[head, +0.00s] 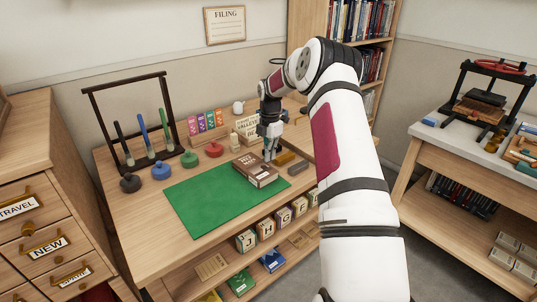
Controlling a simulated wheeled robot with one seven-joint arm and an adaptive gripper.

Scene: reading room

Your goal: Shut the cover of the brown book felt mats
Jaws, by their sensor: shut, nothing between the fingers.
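The brown book (252,173) lies on the right part of a green mat (205,200) on the wooden table. Pale lettering, too small to read surely, shows on its top face. The cover looks flat or nearly flat over the book; I cannot tell whether a small gap is left. My gripper (269,156) points down at the book's far right corner, with its fingers together and empty. I cannot tell whether the fingertips touch the book.
Red, green, blue and dark round-based stamps (161,170) stand left of and behind the mat. A dark rack (126,82) and a row of coloured cards (207,122) stand behind. Small yellow and dark blocks (298,168) lie to the right. The mat's left part is clear.

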